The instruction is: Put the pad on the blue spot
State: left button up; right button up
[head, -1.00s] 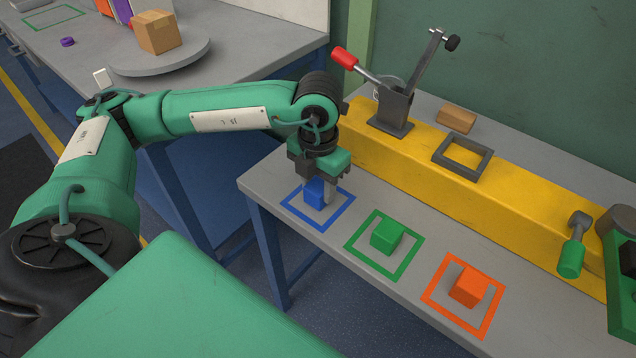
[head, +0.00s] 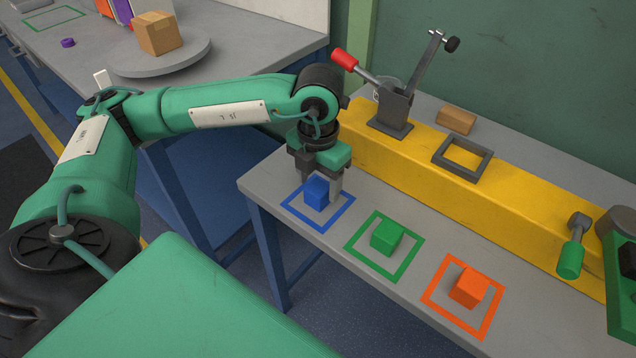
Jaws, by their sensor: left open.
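A blue block (head: 317,191), the likely pad, sits on the grey bench inside a blue square outline (head: 337,219), the blue spot. My left gripper (head: 322,188) is open just above and around the block, its fingers pointing down. One grey finger shows at the block's right side and the other at its upper left. The block rests flat, and I see no grip on it. My right gripper does not show.
A green block (head: 387,237) and an orange block (head: 469,287) sit in outlines of their own colours. A yellow beam (head: 400,165) behind them carries a red-handled clamp (head: 392,105) and a grey square frame (head: 462,158). A cardboard box (head: 158,33) stands on a round plate at the back left.

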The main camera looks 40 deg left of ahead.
aim_at(318, 188)
pick_arm(q)
notch_tip(318, 188, up, 11)
jog(key=shift+f+p, duration=0.15)
jog(key=shift+p, duration=0.15)
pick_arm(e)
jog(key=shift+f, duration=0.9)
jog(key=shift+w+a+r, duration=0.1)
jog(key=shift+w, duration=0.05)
